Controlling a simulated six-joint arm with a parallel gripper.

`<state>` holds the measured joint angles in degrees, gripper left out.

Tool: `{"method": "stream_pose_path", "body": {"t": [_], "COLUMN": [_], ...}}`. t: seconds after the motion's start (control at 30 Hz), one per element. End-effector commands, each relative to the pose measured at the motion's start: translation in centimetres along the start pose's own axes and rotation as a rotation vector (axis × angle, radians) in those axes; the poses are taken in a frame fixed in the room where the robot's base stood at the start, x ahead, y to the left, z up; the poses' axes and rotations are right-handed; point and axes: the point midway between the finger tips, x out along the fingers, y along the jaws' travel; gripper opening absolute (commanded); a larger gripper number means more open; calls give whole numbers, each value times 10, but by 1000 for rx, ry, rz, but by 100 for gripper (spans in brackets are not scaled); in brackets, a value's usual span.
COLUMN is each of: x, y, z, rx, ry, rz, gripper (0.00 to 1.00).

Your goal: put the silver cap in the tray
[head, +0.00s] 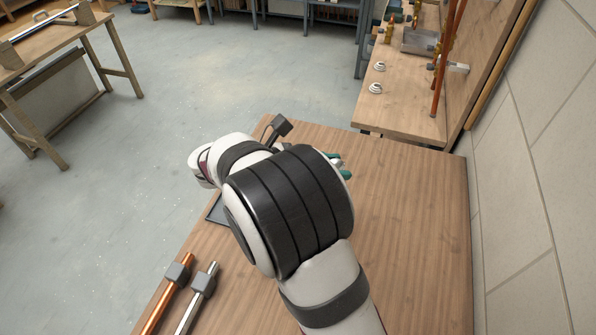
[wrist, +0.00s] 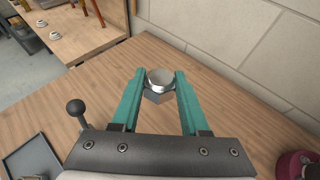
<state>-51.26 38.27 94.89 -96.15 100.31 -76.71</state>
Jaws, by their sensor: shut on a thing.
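The silver cap (wrist: 158,80) is a shiny cup-shaped piece with a hex-like lower part, seen in the wrist view. My gripper (wrist: 158,88), with green fingers, is shut on it and holds it between the fingertips, over the wooden table. The exact height above the table is hard to tell. The dark grey tray (wrist: 32,160) lies on the table at the lower left of the wrist view, partly cut off. In the head view my arm hides the cap and most of the tray (head: 214,211); a bit of a green finger (head: 345,172) shows.
A copper pipe (head: 168,293) and a silver pipe (head: 198,298) lie at the table's front left. The table's right side (head: 415,230) is clear. A wall (head: 540,180) runs along the right. A bench with fittings (head: 400,100) stands behind. A dark red object (wrist: 296,165) is at the lower right.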

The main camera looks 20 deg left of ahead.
Motion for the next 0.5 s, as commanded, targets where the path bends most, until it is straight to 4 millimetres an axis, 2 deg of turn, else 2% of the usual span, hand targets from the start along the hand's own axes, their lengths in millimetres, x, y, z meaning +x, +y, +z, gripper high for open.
{"method": "stream_pose_path", "body": {"t": [0.07,0.13,0.27,0.4,0.5], "x": [-1,-7,-30,-68,-98], "y": [8,25,69,113,133], "z": [-2,-11,-42,-93,-134], "rx": [-19,-50,-136,-243,-312], "ry": [-1,-1,0,0,0], "rz": [42,116,319,570,738], "gripper": [0,0,0,0,0]}}
